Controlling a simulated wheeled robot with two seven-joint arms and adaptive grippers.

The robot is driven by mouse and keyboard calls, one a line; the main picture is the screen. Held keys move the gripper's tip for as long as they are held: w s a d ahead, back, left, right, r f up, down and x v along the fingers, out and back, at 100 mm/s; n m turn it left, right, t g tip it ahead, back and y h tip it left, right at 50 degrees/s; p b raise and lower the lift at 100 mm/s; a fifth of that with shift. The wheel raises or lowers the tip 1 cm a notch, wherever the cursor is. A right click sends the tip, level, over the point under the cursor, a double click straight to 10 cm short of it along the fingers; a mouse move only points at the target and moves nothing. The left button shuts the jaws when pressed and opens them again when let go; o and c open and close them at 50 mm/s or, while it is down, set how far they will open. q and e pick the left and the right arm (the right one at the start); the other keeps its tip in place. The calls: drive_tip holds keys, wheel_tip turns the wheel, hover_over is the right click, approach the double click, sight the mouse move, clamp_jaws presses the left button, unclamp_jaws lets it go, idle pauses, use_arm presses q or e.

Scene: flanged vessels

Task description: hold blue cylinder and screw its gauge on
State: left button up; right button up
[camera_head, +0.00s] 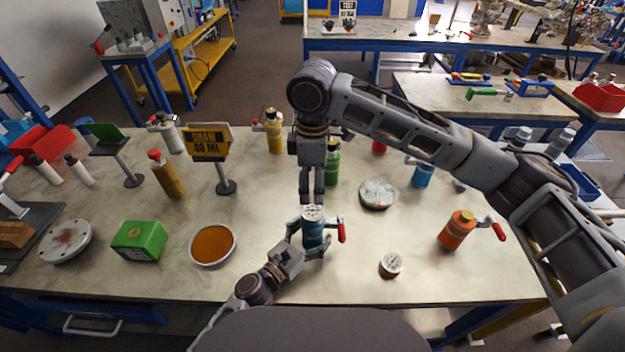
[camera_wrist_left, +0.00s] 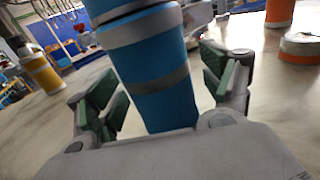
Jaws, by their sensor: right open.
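The blue cylinder (camera_head: 313,238) stands upright near the table's front middle, with a red-tipped side handle (camera_head: 341,232). It fills the middle of the left wrist view (camera_wrist_left: 158,80). A pale-faced round gauge (camera_head: 313,212) sits on its top; I cannot tell how tightly it is seated. My left gripper (camera_head: 312,247) straddles the cylinder from the front. In the left wrist view its green-padded fingers (camera_wrist_left: 160,85) stand on both sides, with a visible gap. My right gripper (camera_head: 312,198) points down just above the gauge, fingers apart, with nothing visible between them.
A loose round gauge (camera_head: 391,264) and an orange cylinder (camera_head: 458,230) stand to the right. A pale round flange (camera_head: 377,194) and a green cylinder (camera_head: 332,163) are behind. An orange-filled dish (camera_head: 212,244) and a green block (camera_head: 139,240) lie left. A "DRAW 40 ML" sign (camera_head: 208,143) stands behind them.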

use_arm(q)
drive_tip(key=shift+a, duration=0.1)
idle(0.3)
drive_tip(key=shift+v, duration=5.9)
drive_tip(key=shift+s, duration=0.1)
